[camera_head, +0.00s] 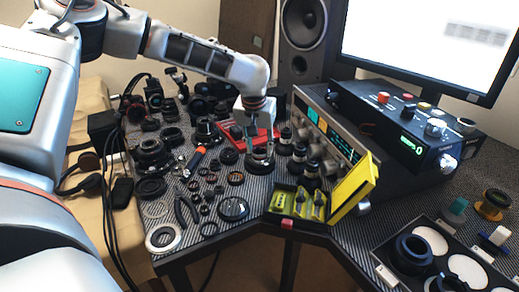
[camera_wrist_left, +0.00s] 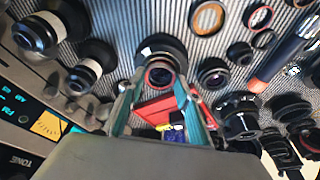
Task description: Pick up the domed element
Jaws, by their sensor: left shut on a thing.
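My left gripper (camera_head: 259,154) reaches down over the patterned table among the lens parts. In the left wrist view its two fingers (camera_wrist_left: 160,92) close on the sides of a small round dark piece with a reddish glassy face, which I take to be the domed element (camera_wrist_left: 160,74). A wider black ring (camera_wrist_left: 161,43) shows just behind it. In the head view the fingers hide most of the piece, and a dark round base (camera_head: 259,167) shows below them. I cannot tell whether the piece is clear of this base. My right gripper is not in view.
A red tray (camera_head: 265,137) lies behind the gripper. Several lens barrels (camera_head: 300,153) stand close at its right. A yellow open case (camera_head: 352,186) sits at the front edge. Loose rings and lenses crowd the left. A tray with round wells (camera_head: 428,240) is at the right.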

